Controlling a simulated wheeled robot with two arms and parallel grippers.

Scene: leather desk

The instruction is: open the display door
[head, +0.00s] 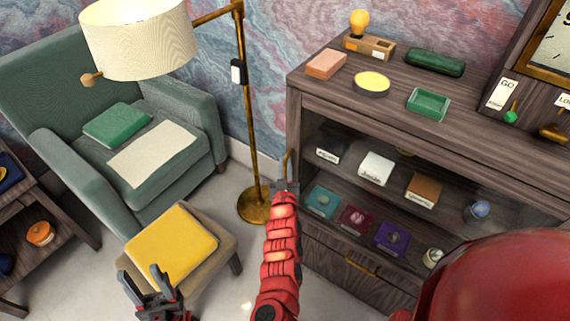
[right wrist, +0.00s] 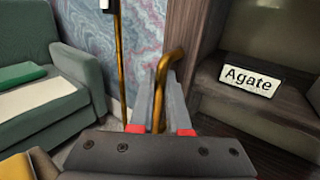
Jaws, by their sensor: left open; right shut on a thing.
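The display cabinet (head: 296,120) of dark wood stands at the right in the head view. Its display door seems to be clear glass in front of the shelves, and I cannot tell how far it is open. A brass door handle (head: 286,160) is at the cabinet's left side; it also shows in the right wrist view (right wrist: 166,66). My right gripper (head: 285,186) is shut on this handle, with the bar between its fingers in the right wrist view (right wrist: 160,108). My left gripper (head: 155,288) is open and empty, low in front of the yellow-topped stool.
A brass floor lamp (head: 252,140) stands close left of the handle. A green armchair (head: 75,180) and the stool (head: 172,245) are at the left. Pale floor is free between stool and cabinet.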

